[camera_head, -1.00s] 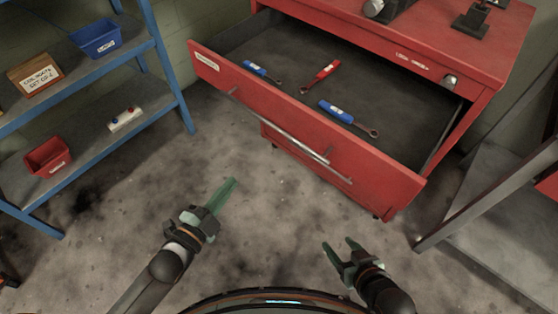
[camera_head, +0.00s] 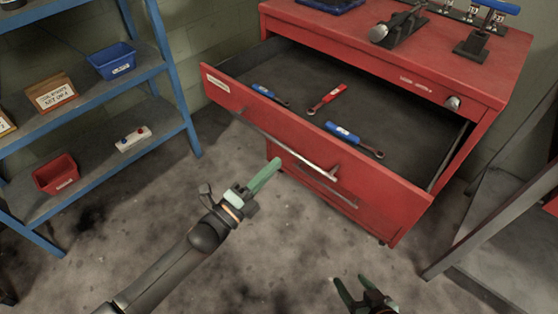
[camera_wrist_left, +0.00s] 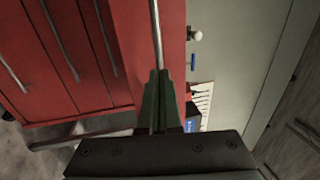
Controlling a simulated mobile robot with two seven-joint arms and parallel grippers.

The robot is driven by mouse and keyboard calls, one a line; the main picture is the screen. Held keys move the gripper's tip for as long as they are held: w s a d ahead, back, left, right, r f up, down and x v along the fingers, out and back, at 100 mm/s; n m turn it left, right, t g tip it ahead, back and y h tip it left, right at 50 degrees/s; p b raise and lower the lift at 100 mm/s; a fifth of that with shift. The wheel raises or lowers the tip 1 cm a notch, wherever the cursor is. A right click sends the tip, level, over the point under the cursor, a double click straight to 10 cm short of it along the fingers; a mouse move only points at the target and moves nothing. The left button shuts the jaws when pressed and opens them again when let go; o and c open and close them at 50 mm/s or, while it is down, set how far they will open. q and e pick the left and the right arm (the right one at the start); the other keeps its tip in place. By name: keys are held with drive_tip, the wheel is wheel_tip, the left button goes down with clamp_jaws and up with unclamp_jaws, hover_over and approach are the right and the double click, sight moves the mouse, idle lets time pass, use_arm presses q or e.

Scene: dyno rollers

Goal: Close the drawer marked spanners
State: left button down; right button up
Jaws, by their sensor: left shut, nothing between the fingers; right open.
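The red drawer (camera_head: 330,155) at the top of the red cabinet is pulled well out, with a pale label on its front at the left and a long bar handle (camera_head: 290,143). Its label is too small to read. Inside lie several spanners, two with blue handles and one red (camera_head: 327,97). My left gripper (camera_head: 278,162) is shut and empty, its green fingertips just in front of and below the drawer front near the handle. In the left wrist view the shut fingers (camera_wrist_left: 157,75) point along the handle bar. My right gripper (camera_head: 352,281) is open and empty, low at the bottom edge.
A blue shelf rack (camera_head: 170,80) with a blue bin (camera_head: 112,62) and a red bin (camera_head: 54,174) stands at the left. Tools stand on the cabinet top (camera_head: 340,32). A grey metal frame (camera_head: 490,225) stands at the right. Floor in front is clear.

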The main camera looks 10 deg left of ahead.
use_arm(q)
drive_tip(key=x, duration=0.2)
drive_tip(key=shift+w+d, duration=0.25)
idle(0.3)
